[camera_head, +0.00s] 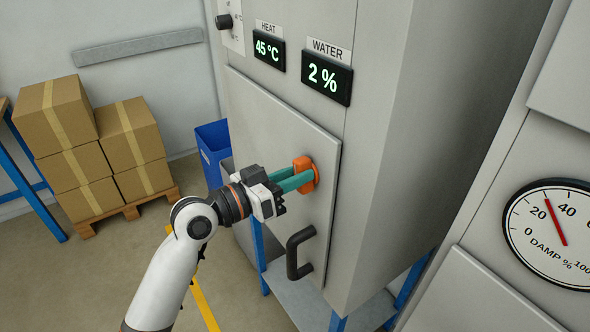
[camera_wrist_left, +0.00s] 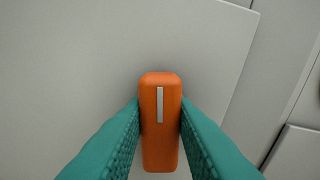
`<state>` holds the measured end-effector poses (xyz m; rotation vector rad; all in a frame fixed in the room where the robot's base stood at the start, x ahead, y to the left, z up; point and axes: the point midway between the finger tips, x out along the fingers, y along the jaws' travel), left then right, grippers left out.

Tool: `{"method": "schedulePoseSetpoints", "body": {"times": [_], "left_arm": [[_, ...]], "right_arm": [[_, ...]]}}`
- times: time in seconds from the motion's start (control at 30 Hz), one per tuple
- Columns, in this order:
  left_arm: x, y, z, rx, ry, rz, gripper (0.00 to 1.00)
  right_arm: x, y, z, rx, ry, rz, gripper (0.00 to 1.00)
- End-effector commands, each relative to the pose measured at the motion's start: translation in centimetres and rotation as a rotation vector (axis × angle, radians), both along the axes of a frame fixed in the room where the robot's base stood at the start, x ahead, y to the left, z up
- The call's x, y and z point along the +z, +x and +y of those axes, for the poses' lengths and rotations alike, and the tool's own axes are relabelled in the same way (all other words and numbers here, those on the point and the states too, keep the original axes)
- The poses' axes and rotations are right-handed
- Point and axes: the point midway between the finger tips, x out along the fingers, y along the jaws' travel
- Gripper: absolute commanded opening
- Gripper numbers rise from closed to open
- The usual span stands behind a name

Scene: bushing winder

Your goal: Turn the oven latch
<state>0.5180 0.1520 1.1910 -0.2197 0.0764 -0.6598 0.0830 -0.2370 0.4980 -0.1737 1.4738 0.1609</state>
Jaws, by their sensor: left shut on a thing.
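The orange oven latch (camera_head: 304,170) sits on the grey oven door (camera_head: 262,120), near its right edge. My left gripper (camera_head: 300,179) reaches it from the left, and its teal fingers are shut on it. In the left wrist view, the latch (camera_wrist_left: 160,122) is an upright orange bar with a light stripe, gripped on both sides by the teal fingers (camera_wrist_left: 160,135). The door surface (camera_wrist_left: 70,60) lies behind it. The lower sides of the latch are partly covered by the fingers. My right gripper is not in view.
A dark door handle (camera_head: 298,252) sticks out below the latch. Displays above read heat 45 °C (camera_head: 268,49) and water 2 % (camera_head: 326,76). A damp dial (camera_head: 552,232) is at right. A blue bin (camera_head: 212,150) and stacked boxes (camera_head: 90,150) stand at left.

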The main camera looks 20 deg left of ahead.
Motion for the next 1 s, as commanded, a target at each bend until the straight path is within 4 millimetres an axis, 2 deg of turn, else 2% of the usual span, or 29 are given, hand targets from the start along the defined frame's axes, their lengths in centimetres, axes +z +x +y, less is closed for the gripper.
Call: {"method": "schedulePoseSetpoints", "body": {"times": [0.1,1.0], "left_arm": [[0.3,0.0,0.1,0.001,-0.085,0.069,0.01],[0.0,0.3,0.5,0.002,-0.760,0.590,0.01]], "right_arm": [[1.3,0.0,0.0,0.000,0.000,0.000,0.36],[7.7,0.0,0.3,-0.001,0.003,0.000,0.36]]}}
